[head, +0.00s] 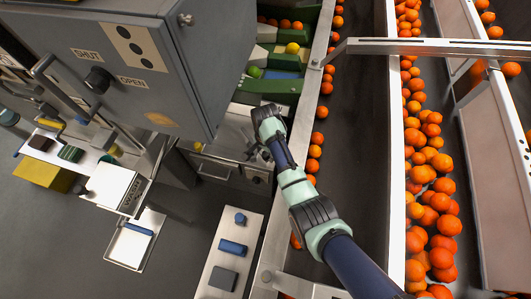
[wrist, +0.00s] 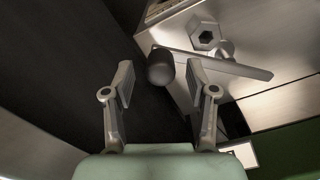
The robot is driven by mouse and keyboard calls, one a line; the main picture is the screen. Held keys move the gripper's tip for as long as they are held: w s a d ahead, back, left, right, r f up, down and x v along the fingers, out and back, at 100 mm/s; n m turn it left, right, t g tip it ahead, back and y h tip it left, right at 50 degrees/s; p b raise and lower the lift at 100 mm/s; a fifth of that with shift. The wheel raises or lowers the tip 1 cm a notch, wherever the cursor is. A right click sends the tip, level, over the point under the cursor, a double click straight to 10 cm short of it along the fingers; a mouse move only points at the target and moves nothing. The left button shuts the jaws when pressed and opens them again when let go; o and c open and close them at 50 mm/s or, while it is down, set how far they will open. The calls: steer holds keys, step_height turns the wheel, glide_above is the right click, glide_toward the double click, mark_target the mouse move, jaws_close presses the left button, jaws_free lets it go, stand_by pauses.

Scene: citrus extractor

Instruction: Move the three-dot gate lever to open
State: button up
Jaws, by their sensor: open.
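In the head view, a plate with three black dots (head: 133,47) is on the grey cabinet at upper left. A SHUT label (head: 88,55) and an OPEN label (head: 132,82) are beside a black knob (head: 97,80) below that plate. My gripper (head: 251,152) is to the right of the cabinet, beside the belt's edge. In the wrist view, my gripper (wrist: 158,77) is open, with a dark rounded knob (wrist: 160,66) between or just beyond its fingertips. A grey bar (wrist: 225,65) runs right from that knob. I cannot tell whether this is the three-dot lever.
A dark conveyor (head: 360,150) runs beneath my arm, with oranges along its left edge. Another lane of oranges (head: 430,200) lies to the right. A tray with blue pieces (head: 215,265) is at lower centre. In the wrist view, a hexagonal fitting (wrist: 204,35) is near the bar.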

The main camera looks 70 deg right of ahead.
step_height(320, 180, down, 2)
steer(key=shift+f+b, duration=0.1)
steer(key=shift+b, duration=0.2)
jaws_close()
steer(key=shift+r+p, duration=0.2)
steer(key=shift+p, duration=0.2)
